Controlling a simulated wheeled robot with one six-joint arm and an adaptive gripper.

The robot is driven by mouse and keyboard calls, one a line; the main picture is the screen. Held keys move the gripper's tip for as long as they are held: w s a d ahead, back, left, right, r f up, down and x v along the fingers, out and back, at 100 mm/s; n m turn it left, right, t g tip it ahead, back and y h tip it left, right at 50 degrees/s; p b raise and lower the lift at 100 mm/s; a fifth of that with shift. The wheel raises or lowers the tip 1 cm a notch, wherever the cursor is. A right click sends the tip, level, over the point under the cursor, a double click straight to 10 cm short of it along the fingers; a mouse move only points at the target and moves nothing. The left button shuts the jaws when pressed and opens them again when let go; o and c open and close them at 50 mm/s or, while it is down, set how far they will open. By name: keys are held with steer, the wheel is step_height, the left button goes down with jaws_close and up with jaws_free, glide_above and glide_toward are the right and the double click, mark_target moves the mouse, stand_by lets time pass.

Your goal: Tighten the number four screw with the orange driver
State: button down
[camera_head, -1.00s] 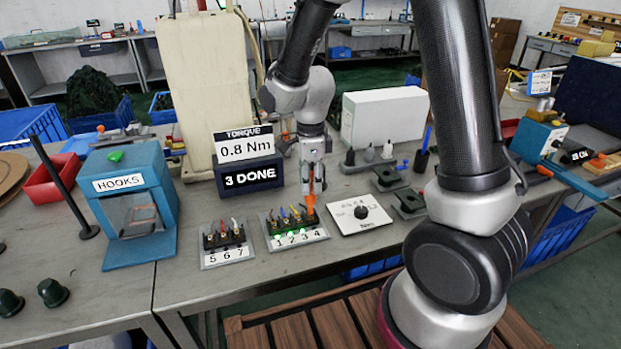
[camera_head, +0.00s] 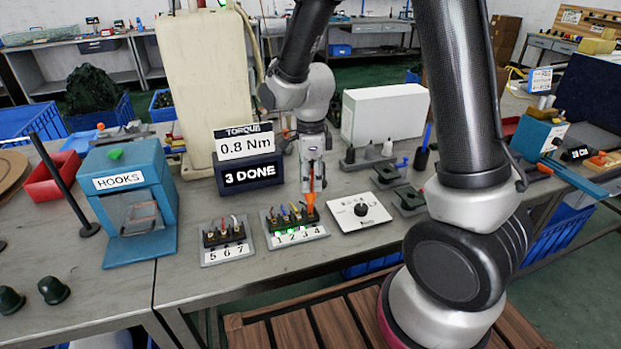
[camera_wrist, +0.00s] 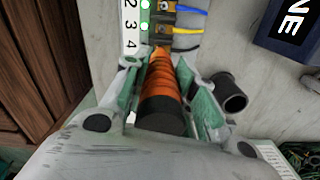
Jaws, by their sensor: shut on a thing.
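The orange driver (camera_head: 312,200) is upright in my gripper (camera_head: 312,186), just above or on the position 4 end of the terminal block. In the wrist view the orange driver (camera_wrist: 165,82) lies between both fingers of my gripper (camera_wrist: 166,90), and its tip is by the number 4. The terminal block (camera_head: 290,218) sits on a plate (camera_head: 318,233) marked 1 2 3 4, with coloured wires behind it. Green lights show at the low numbers, and at 2 and 3 in the wrist view. The number four screw is hidden under the driver.
The torque display (camera_head: 248,143) reads 0.8 Nm, and the sign (camera_head: 249,174) below reads 3 DONE. A plate marked 5 6 7 (camera_head: 227,253) stands left of the block. A white dial plate (camera_head: 360,212) is close on the right. A dark cup (camera_wrist: 230,92) shows beside my gripper.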

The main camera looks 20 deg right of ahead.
mark_target(311, 165)
steer(key=shift+f, duration=0.55)
stand_by(2.5)
steer(key=shift+r, duration=2.5)
